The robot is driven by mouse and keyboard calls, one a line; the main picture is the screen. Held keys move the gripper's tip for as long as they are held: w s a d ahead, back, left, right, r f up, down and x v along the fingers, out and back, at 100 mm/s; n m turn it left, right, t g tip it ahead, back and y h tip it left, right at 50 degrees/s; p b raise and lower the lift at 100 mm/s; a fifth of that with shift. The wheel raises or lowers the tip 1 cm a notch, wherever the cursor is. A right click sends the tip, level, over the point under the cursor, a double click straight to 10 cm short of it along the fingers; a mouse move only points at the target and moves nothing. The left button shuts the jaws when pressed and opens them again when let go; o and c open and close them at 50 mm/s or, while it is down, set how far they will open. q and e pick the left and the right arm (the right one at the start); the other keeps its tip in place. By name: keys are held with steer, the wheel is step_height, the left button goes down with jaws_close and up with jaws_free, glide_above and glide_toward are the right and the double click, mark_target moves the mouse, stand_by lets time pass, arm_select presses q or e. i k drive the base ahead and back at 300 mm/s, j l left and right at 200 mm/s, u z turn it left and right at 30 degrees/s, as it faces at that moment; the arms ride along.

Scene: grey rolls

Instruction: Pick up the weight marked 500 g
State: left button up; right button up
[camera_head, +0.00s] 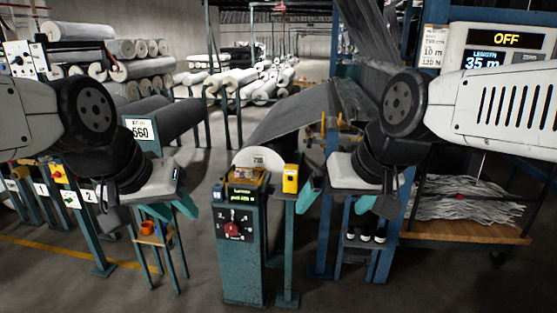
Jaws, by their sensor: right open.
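I cannot make out a weight marked 500 g. A few small dark and white objects (365,236) sit on a low teal stand at the right; their markings are too small to read and my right gripper hangs above them. My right gripper (337,201) is open and empty, its teal fingers pointing down. My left gripper (160,209) hangs above a small stand with an orange cup (148,227); one teal finger shows clearly, and I cannot tell its opening.
A teal control post (240,255) with a red knob stands in the middle, a yellow box (291,178) beside it. A grey roll (258,158) lies behind. A wooden cart (470,229) with scrap is at the right. Floor is free at the front left.

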mark_target(350, 234)
steer(key=l+z, duration=0.1)
steer(key=z, duration=0.5)
steer(key=i+l+z, duration=0.15)
steer(key=i+z, duration=0.7)
steer(key=i, duration=0.45)
steer(key=i+j, duration=0.15)
steer(key=i, duration=0.4)
steer(key=z, duration=0.05)
